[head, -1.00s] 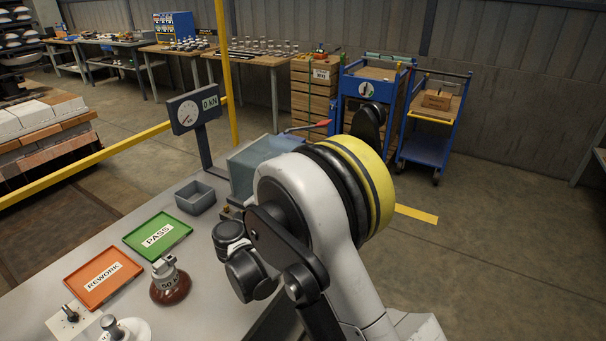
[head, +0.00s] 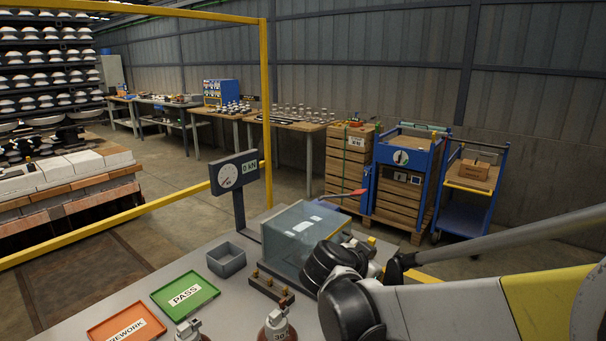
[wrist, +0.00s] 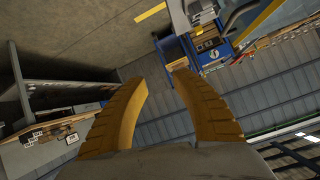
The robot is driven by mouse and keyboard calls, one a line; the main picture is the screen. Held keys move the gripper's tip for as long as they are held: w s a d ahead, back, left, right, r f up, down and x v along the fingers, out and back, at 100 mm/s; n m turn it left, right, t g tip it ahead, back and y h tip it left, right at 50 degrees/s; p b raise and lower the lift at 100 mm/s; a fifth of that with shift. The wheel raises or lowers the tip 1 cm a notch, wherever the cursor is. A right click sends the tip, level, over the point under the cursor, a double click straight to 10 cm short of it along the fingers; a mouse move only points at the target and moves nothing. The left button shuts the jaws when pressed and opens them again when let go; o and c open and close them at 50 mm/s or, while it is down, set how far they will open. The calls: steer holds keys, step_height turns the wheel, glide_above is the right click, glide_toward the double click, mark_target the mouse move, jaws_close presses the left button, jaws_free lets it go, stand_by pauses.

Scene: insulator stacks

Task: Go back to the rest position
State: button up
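My gripper (wrist: 160,82) shows in the wrist view as two ribbed, yellow-brown fingers with a clear gap between them. It is open and holds nothing. The wrist view is tilted, with floor, wall and the blue carts beyond the fingers. In the head view my arm crosses the lower right, close to the camera. The gripper's fingers cannot be made out there.
The grey bench holds a green PASS tray (head: 185,295), an orange REWORK tray (head: 126,327), a grey bin (head: 226,260) and a clear tank (head: 305,238). Brown insulators (head: 277,328) stand at its near edge. A dial gauge (head: 236,173) rises behind. Yellow rails (head: 268,110) frame the area.

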steer(key=s+d+f+n+g+y, duration=0.1)
steer(key=s+n+y, duration=0.6)
steer(key=s, duration=1.8)
steer(key=f+n+g, duration=0.1)
steer(key=n, duration=0.2)
steer(key=shift+n+y, duration=0.4)
